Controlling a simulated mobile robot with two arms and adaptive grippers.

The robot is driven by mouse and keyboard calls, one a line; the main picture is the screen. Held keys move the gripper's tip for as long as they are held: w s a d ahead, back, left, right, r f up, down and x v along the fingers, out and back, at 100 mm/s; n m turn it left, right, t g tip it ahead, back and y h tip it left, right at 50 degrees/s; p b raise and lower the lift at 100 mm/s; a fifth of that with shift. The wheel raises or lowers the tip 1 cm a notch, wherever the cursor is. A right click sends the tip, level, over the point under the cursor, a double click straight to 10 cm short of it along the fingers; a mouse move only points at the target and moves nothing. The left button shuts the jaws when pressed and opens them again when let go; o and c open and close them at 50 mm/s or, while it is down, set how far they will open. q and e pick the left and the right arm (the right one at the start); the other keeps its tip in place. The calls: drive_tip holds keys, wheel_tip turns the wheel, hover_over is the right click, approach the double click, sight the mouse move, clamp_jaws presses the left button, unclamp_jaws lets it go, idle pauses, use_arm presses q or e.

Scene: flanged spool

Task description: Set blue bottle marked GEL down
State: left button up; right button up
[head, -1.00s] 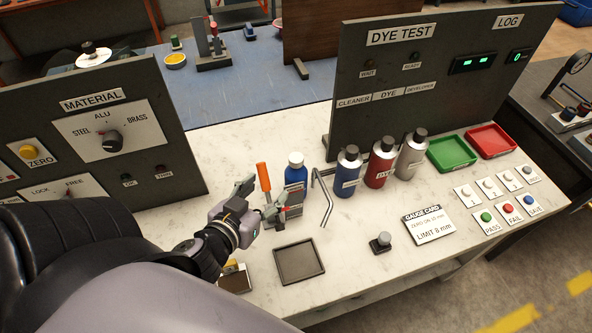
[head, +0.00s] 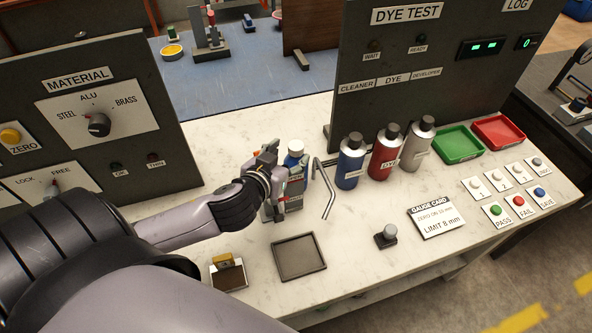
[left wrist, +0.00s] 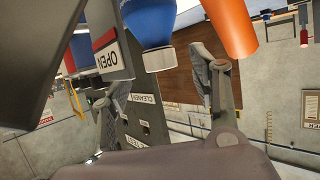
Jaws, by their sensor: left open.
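The blue bottle (head: 296,148) with a white cap stands upright on the pale worktop, partly hidden behind my left gripper. No GEL marking can be read on it. In the left wrist view the bottle (left wrist: 148,20) shows upside down, its white cap pointing toward the camera. My left gripper (head: 274,186) is open, close in front of the bottle in the head view. In the wrist view its fingers lie either side of the cap's line; I see no grip on the bottle. My right gripper is not in view.
A grey block marked OPEN (left wrist: 112,50) and an orange handle (left wrist: 232,25) are close by the bottle. A bent metal rod (head: 327,190) lies right of it, then blue, red and grey bottles. An empty dark tray (head: 299,278) lies in front.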

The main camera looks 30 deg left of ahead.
sight(293, 149)
use_arm(q)
drive_tip(key=shift+w+a, duration=0.1)
drive_tip(key=shift+w, duration=0.3)
drive_tip(key=p+x, duration=0.1)
drive_tip(key=x, duration=0.2)
drive_tip(key=shift+w+p, duration=0.2)
drive_tip(key=shift+p, duration=0.15)
drive_tip(key=shift+w+a+f, duration=0.1)
drive_tip(key=shift+w+f, duration=0.2)
drive_tip(key=shift+w, duration=0.05)
drive_tip(key=shift+c, duration=0.5)
clamp_jaws()
drive_tip(key=shift+r, duration=0.1)
